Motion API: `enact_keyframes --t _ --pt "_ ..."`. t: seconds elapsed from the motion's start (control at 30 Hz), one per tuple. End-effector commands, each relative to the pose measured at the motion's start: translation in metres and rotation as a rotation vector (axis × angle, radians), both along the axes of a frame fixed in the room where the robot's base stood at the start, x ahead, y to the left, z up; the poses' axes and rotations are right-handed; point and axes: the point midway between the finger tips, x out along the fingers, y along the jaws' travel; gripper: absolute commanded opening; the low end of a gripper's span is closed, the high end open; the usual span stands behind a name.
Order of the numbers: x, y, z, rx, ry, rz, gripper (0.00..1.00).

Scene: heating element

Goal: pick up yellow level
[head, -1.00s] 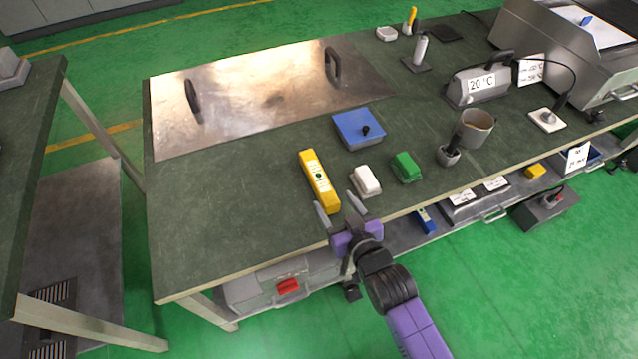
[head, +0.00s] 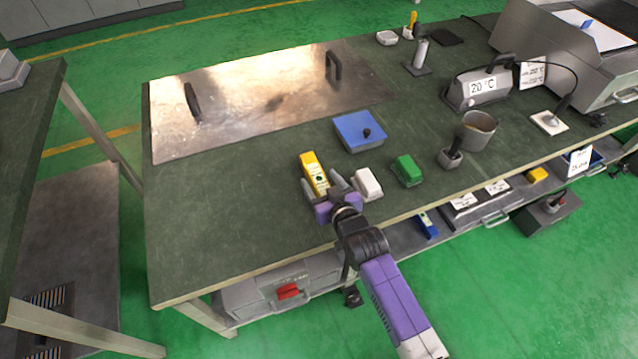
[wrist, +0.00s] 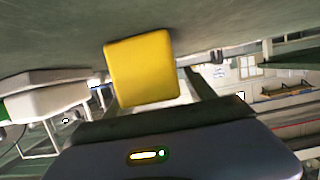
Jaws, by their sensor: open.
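The yellow level (head: 314,172) lies on the dark green tabletop (head: 240,220), near its front edge. In the head view my gripper (head: 322,187) is at the level's near end, with one finger on each side of it. The gripper is open, and the near part of the level is hidden behind it. I cannot tell whether the fingers touch the level. In the wrist view the yellow end of the level (wrist: 142,70) shows close ahead, just beyond the dark gripper body. The fingers do not show clearly there.
A white block (head: 367,184) sits close to the right of my gripper, with a green block (head: 407,171) beyond it. A metal plate with handles (head: 262,95) lies at the back left. The tabletop to the left is clear.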

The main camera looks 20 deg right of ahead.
Motion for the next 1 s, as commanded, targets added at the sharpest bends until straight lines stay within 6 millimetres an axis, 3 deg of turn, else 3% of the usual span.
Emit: enact_keyframes --t 0.17,0.5,0.83,1.0 --pt "0.000 0.000 0.000 0.000 0.000 0.000 0.64" --pt "0.000 0.000 0.000 0.000 0.000 0.000 0.00" --pt "0.000 0.000 0.002 0.000 -0.002 0.000 0.00" --pt "0.000 0.000 0.013 0.000 -0.003 0.000 0.00"
